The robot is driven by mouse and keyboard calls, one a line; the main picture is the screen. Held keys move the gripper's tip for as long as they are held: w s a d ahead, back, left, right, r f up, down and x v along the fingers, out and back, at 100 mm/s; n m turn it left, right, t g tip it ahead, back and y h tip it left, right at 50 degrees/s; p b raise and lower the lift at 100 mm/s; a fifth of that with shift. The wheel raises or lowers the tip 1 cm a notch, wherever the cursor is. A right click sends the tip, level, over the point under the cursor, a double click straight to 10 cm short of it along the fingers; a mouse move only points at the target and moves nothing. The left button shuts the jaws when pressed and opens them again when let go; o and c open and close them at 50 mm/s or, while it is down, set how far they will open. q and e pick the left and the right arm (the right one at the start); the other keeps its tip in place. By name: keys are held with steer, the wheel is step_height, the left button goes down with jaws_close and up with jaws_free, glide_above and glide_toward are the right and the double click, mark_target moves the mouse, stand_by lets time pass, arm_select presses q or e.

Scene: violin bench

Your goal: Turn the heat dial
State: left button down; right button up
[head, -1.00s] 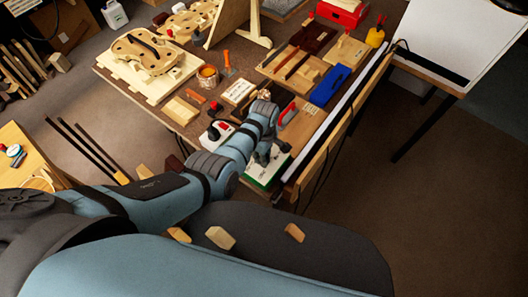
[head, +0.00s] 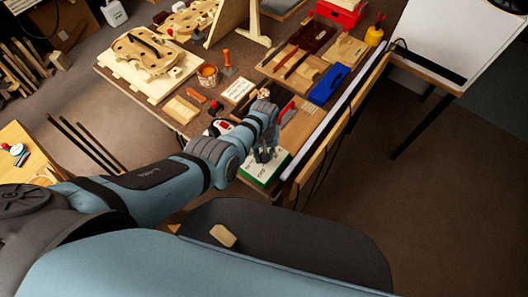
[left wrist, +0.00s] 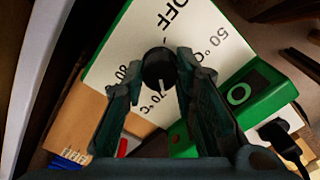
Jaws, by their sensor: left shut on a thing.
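The heat dial (left wrist: 158,68) is a small round black knob on the white face (left wrist: 115,50) of a green-edged control box. The face is marked OFF, 50 °C, 70 °C and a partly hidden 80. My left gripper (left wrist: 161,66) is shut on the dial, with one fingertip on each side of it. A light line shows on the knob, but its exact setting is hard to tell. In the head view the control box (head: 262,178) sits at the table's near right corner, with my left gripper (head: 266,156) over it. My right gripper is not in view.
A green bracket-like part (left wrist: 240,93) and a black plug (left wrist: 280,135) lie close to the gripper. A blue case (head: 329,85), a glue pot (head: 208,75) and a violin body (head: 145,50) are on the table. Open floor lies to the right.

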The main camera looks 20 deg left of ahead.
arm_select(q)
steer(key=m, duration=0.3)
steer(key=shift+m, duration=0.3)
steer(key=m, duration=0.4)
steer(key=shift+m, duration=0.3)
steer(key=m, duration=0.4)
steer(key=shift+m, duration=1.8)
steer(key=c, duration=1.3)
jaws_free()
